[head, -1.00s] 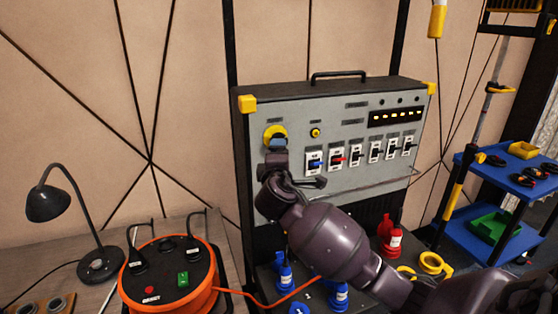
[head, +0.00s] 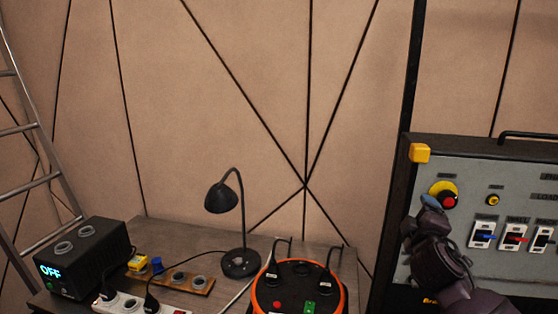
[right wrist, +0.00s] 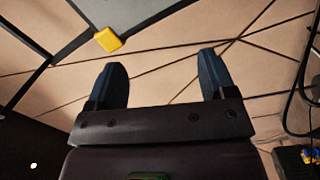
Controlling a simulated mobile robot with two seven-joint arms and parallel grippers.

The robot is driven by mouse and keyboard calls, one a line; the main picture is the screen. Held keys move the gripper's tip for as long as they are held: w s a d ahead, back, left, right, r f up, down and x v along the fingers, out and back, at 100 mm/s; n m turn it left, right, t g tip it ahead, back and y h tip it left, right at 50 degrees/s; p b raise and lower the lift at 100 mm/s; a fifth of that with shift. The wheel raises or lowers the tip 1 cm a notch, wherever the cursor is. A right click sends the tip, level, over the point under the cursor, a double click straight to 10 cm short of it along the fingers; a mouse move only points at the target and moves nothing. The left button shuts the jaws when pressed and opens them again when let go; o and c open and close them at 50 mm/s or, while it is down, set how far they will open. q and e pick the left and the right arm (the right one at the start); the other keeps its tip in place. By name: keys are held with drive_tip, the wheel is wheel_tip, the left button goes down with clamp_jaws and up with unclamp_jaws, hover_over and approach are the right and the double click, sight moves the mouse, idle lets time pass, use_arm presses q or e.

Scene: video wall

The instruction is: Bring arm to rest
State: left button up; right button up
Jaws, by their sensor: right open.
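My right arm comes in from the lower right of the head view. My right gripper (head: 430,203) is in front of the left side of the grey control panel (head: 468,168), just below and left of a red button on a yellow round base (head: 443,188). I cannot tell from the head view whether it touches the panel. In the right wrist view the two dark blue fingers (right wrist: 164,75) stand wide apart, with nothing between them. A yellow corner piece (right wrist: 109,39) shows beyond them. My left gripper is not in view.
Switches (head: 514,237) line the panel right of my gripper. A table at left holds an orange cable reel (head: 260,300), a black lamp (head: 222,198), a black box (head: 85,262) reading OFF and a power strip (head: 130,304). A ladder (head: 30,160) leans at far left.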

drive_tip(key=s+a+f+m+g+y, duration=0.1)
drive_tip(key=s+a+f+m+y, duration=0.15)
drive_tip(key=s+f, duration=0.4)
drive_tip(key=s+a+f+m+y, duration=0.2)
drive_tip(key=s+a+f+y, duration=0.15)
drive_tip(key=f, duration=0.65)
drive_tip(key=s+f+m+g, duration=0.5)
drive_tip(key=s+f, duration=1.3)
drive_tip(key=s, duration=0.4)
drive_tip(key=shift+d+h, duration=0.4)
drive_tip(key=shift+d, duration=0.05)
